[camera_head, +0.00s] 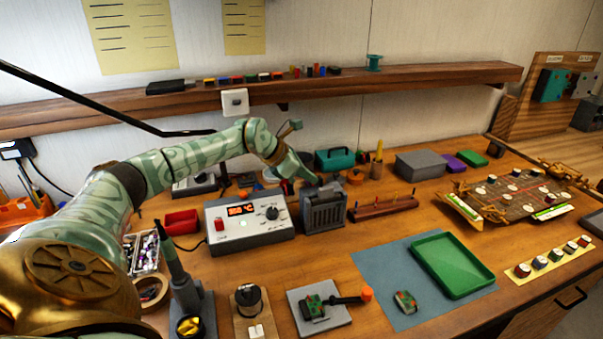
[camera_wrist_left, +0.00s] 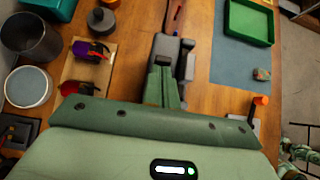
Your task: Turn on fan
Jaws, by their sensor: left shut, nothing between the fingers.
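The fan appears to be the dark grey box with a slatted front (camera_head: 323,212), upright on the bench beside the control box. My left gripper (camera_head: 313,181) is at the fan's top rear edge, reaching down from the left. Its fingers are shut and empty. In the left wrist view, the green fingers (camera_wrist_left: 163,88) point at a grey body (camera_wrist_left: 178,52) that looks like the fan; I cannot tell whether they touch it. The fan's switch is too small to make out. My right gripper is not in view.
A grey control box (camera_head: 250,222) with a red display stands left of the fan. A wooden tool rack (camera_head: 383,207) is right of it. A green tray (camera_head: 490,278) lies on a blue mat (camera_head: 375,270) at the front right. A shelf (camera_head: 420,76) runs along the wall.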

